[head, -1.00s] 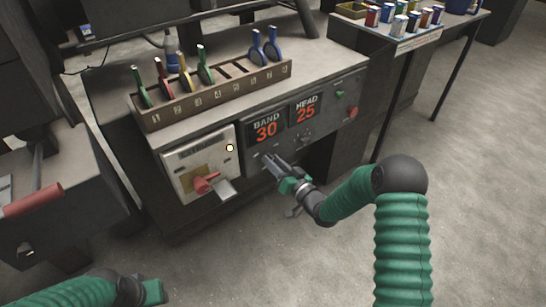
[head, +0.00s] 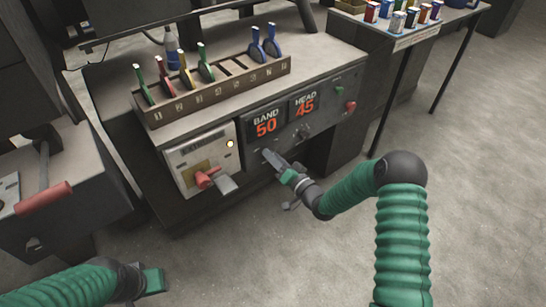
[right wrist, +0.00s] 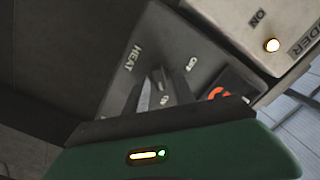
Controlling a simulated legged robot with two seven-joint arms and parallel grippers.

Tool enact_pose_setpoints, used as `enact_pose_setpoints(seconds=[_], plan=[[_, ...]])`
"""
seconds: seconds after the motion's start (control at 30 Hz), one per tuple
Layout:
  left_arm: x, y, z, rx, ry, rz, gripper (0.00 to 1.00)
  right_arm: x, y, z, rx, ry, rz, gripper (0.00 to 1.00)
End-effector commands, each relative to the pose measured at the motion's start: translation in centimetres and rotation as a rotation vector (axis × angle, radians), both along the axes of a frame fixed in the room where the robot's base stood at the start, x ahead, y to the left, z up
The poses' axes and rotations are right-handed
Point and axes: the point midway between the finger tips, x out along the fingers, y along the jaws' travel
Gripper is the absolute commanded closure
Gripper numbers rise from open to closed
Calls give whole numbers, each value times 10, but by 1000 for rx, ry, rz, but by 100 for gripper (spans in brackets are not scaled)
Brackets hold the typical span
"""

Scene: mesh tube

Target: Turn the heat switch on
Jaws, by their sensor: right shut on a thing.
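The control panel (head: 325,115) has a BAND display (head: 266,124) reading 50 and a HEAD display (head: 305,103) reading 45. In the head view my right gripper (head: 268,156) is at the panel face, below the BAND display. The right wrist view shows its dark fingers (right wrist: 152,98) shut on the heat switch (right wrist: 156,76), beside the HEAT lettering and OFF mark. The fingers hide much of the switch, so its exact position is unclear. My left gripper (head: 153,281) is at the lower left, away from the panel; its jaws are unclear.
Left of the gripper is a cream box (head: 201,160) with a lit lamp (head: 230,143) and a red lever (head: 207,177). A wooden rack (head: 215,92) holds coloured-handled tools above. A side table (head: 425,38) holds small cans. The floor at right is clear.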

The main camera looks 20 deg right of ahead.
Motion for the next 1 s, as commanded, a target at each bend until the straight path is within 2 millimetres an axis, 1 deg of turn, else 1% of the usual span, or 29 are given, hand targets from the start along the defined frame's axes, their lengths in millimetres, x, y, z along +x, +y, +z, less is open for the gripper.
enact_pose_setpoints(seconds=[0.07, 0.1, 0.13, 0.5, 0.57, 0.63, 0.77, 1.0], plan=[[0, 0, 0, 0, 0, 0, 64, -1, -2, -3, -2, 7, -4, 100], [0, 0, 0, 0, 0, 0, 64, -1, -2, -3, -2, 7, -4, 65], [0, 0, 0, 0, 0, 0, 64, -1, -2, -3, -1, 6, -5, 64], [0, 0, 0, 0, 0, 0, 64, -1, -2, -1, -2, 2, -2, 64], [0, 0, 2, 0, 0, 0, 64, -4, -3, 0, -2, 2, -2, 64], [0, 0, 6, 0, 0, 0, 64, -12, -6, 1, -2, 3, -2, 64], [0, 0, 17, 0, 0, 0, 64, -41, -17, 2, 0, 6, -4, 64], [0, 0, 35, 0, 0, 0, 64, -108, -41, 1, 2, 7, -6, 64]])
